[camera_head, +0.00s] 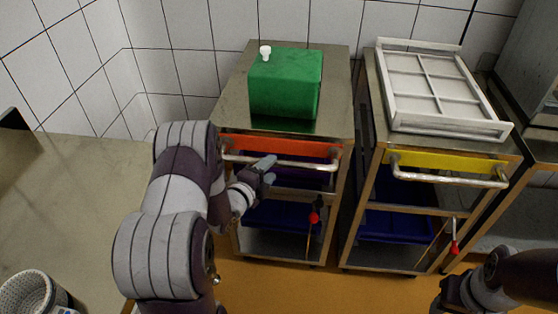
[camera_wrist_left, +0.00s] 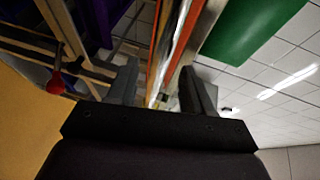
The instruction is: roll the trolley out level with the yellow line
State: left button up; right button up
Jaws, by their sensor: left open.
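Two steel trolleys stand side by side at the back. The left trolley has an orange front band (camera_head: 270,145) and a bar handle (camera_head: 300,163). The right trolley has a yellow front band (camera_head: 440,161) and a similar handle (camera_head: 450,180). My left gripper (camera_head: 268,172) is open at the left trolley's handle. In the left wrist view, its fingers (camera_wrist_left: 160,92) stand apart, with the pale handle bar (camera_wrist_left: 180,35) running between them; contact is unclear. My right gripper (camera_head: 445,298) is low at the right, partly cut off. I see no yellow line on the floor.
A green canister (camera_head: 286,85) stands on the left trolley, a white gridded frame (camera_head: 435,90) on the right one. Red-knobbed levers (camera_head: 314,217) (camera_head: 454,248) hang at both fronts. Orange floor (camera_head: 260,280) shows in front.

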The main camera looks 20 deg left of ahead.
aim_at(274, 166)
pick_arm(q)
jog(key=x, duration=0.6)
grip_shut()
jog(key=shift+s, duration=0.1)
